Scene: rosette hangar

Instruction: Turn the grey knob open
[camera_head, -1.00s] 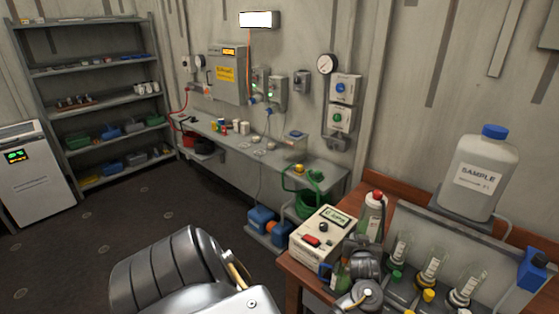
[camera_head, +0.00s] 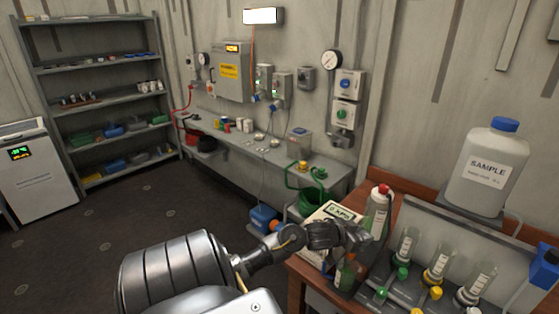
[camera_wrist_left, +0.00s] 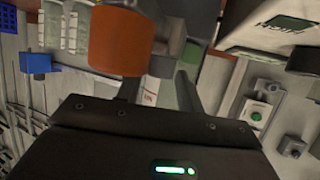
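My left gripper (camera_head: 357,238) is over the near left part of the wooden bench, in front of the boxy meter (camera_head: 335,212) and beside the red-capped bottle (camera_head: 377,214). In the left wrist view its fingers stand apart with nothing clearly held between them. A pale grey knob (camera_head: 474,312) is cut by the bottom edge of the head view, right of a yellow knob (camera_head: 436,292) and a green knob (camera_head: 403,272). My gripper is apart from it, to its left. Which way it is turned cannot be told. My right gripper is out of view.
Wall controls (camera_head: 345,98) and a long shelf (camera_head: 230,144) lie farther back. Open floor is at left.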

